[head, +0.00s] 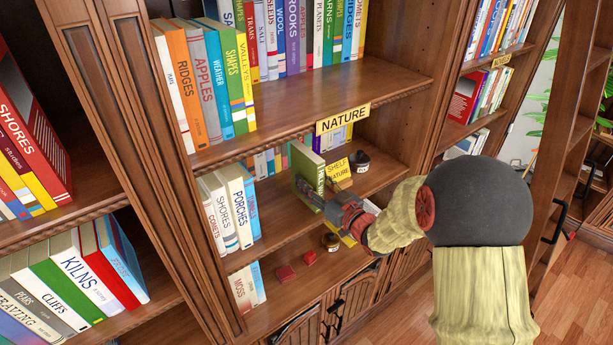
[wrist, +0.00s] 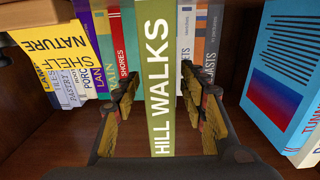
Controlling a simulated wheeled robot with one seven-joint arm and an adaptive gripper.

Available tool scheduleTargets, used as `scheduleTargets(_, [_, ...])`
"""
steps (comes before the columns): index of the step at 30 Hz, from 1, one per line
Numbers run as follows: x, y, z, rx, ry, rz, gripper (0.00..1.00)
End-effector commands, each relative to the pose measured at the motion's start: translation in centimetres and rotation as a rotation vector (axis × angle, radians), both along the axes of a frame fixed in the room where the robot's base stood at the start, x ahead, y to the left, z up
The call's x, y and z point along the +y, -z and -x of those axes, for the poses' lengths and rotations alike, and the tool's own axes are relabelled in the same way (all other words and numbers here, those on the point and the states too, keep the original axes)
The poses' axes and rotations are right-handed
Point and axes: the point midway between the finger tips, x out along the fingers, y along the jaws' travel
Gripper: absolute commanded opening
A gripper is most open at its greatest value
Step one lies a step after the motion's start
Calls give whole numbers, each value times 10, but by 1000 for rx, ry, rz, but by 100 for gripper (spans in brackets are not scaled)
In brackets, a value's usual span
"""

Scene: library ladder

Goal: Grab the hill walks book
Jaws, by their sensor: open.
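The green hill walks book (wrist: 156,80) stands upright in the wrist view, its spine with white lettering facing me. It also shows in the head view (head: 305,166) on the shelf below the NATURE label. My gripper (wrist: 158,100) is open, with one finger on each side of the spine. Gaps show between the fingers and the book on both sides. In the head view my gripper (head: 328,198) is at the book's front lower part, and the arm hides some of the shelf there.
A yellow shelf sign (head: 338,170) and a dark jar (head: 359,161) stand right of the book. A blue book (wrist: 290,70) stands at the right in the wrist view. More books stand behind. The NATURE shelf board (head: 330,95) is above.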

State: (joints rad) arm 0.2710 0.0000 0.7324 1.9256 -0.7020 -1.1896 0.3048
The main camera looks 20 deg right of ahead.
Motion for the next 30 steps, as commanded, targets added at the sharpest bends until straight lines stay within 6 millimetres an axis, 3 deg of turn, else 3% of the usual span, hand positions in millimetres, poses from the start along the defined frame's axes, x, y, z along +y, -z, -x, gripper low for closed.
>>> scheduleTargets(6, [10,0,-22,0,-1,0,42])
scheduleTargets(14, [10,0,-24,0,0,0,42])
scheduleTargets(30, [10,0,-24,0,0,0,12])
